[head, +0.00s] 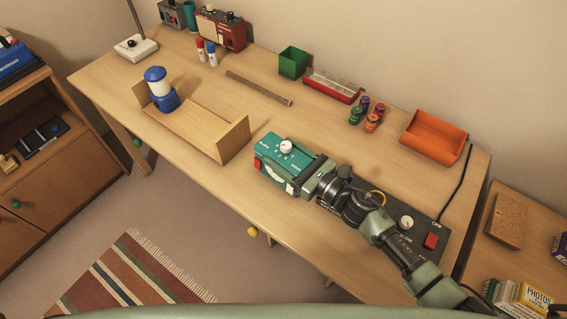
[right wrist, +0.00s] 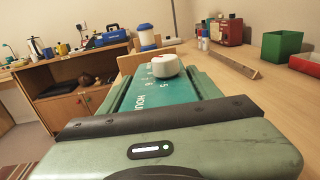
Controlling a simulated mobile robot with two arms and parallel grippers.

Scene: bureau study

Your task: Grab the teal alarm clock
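The teal clock (head: 271,150) is a box with a white round knob, numbers and lettering on its top face and a red part at its left corner. It rests near the front edge of the desk. In the right wrist view its teal face (right wrist: 152,92) lies straight ahead, with "HOUR" lettering and the white knob. My right gripper (head: 300,172) is at the clock's right end, with green finger parts along both sides of the face. I cannot tell whether the fingers press on it; the gripper's body hides its near end. My left gripper is not in view.
On the desk (head: 330,225), a wooden stand (head: 195,128) with a blue lantern (head: 160,90) is left of the clock. A ruler-like strip (head: 258,88), green box (head: 293,62), small jars (head: 369,115) and orange bin (head: 434,136) lie behind. A black switch panel (head: 432,241) is under my right arm.

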